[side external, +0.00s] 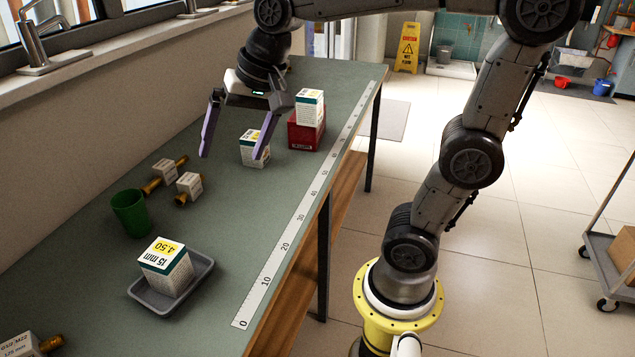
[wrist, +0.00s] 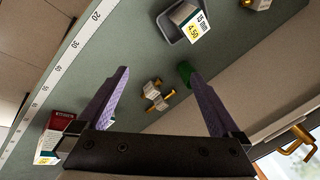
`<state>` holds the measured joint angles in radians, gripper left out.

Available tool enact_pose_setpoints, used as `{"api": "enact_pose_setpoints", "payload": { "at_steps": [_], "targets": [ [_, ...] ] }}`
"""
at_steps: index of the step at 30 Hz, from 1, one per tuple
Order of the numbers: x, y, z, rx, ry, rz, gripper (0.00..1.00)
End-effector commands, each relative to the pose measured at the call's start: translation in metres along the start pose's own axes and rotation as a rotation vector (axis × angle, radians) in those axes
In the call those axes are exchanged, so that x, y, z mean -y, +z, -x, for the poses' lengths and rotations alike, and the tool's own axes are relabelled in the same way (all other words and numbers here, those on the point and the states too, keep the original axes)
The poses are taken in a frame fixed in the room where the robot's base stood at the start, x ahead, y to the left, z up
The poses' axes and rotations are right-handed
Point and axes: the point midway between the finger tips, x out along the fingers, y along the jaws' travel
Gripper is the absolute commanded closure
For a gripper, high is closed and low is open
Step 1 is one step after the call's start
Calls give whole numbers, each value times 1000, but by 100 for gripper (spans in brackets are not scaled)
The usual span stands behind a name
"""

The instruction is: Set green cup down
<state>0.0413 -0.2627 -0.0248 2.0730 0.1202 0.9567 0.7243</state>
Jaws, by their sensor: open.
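The green cup (side external: 131,213) stands upright on the workbench (side external: 215,215), near the wall side and just behind the grey tray. In the wrist view the green cup (wrist: 185,72) is partly hidden behind one finger. My gripper (side external: 234,152) is open and empty above the far half of the bench, well away from the cup. Its two purple fingers are spread wide, and they also show in the wrist view (wrist: 165,100).
A grey tray (side external: 137,292) holds a white box (side external: 166,267). Brass fittings with tags (side external: 189,185) lie beyond the cup. A white box (side external: 249,149) and a red box (side external: 304,133) with another box on top stand near my gripper. A ruler strip (side external: 290,240) runs along the edge.

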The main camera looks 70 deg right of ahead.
Motion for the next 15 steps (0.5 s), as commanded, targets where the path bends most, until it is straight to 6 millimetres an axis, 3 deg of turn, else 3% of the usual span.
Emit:
{"api": "enact_pose_setpoints", "payload": {
  "at_steps": [3,9,15],
  "targets": [
    [-40,36,12,-44,1,277,0],
    [-94,78,10,-95,25,658,0],
    [-116,94,5,-115,41,824,0]
  ]
}}
